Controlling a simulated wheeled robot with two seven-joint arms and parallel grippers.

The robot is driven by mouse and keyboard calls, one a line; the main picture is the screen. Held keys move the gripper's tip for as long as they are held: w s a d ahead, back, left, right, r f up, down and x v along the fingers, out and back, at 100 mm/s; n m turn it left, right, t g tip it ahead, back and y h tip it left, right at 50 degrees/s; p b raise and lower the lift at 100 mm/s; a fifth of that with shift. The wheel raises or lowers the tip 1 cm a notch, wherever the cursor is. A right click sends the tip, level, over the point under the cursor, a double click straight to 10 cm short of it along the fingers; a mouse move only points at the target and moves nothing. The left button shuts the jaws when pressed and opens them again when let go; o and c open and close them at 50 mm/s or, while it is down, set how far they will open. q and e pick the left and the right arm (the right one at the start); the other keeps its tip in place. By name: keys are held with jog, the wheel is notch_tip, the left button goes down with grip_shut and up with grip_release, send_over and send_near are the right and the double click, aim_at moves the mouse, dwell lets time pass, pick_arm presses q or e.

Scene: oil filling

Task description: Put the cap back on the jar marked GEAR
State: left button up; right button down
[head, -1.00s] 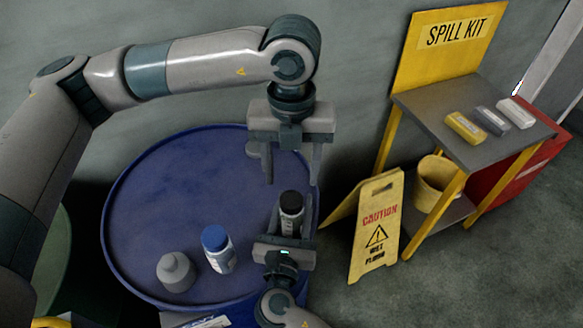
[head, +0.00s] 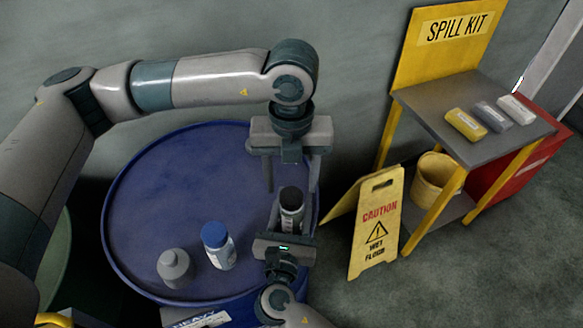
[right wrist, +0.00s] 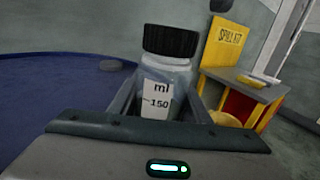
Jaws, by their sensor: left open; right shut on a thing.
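My right gripper (head: 285,232) is shut on a clear jar (right wrist: 160,90) with a "ml 150" scale and a black ridged cap (right wrist: 170,41); the jar stands upright between the fingers and also shows in the head view (head: 291,212). My left gripper (head: 291,180) is open and empty, pointing down above and behind the held jar. A blue-capped jar (head: 218,247) and a grey bottle (head: 175,270) stand to the left. I cannot read GEAR on any of them.
The jars are on a large blue drum (head: 150,215) whose left and back top is clear. To the right stand a yellow caution sign (head: 376,225), a spill kit stand (head: 455,125) with several small items, and a yellow bucket (head: 437,178).

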aim_at(292, 195)
pick_arm(q)
jog(key=shift+f, duration=2.05)
jog(key=c, duration=1.1)
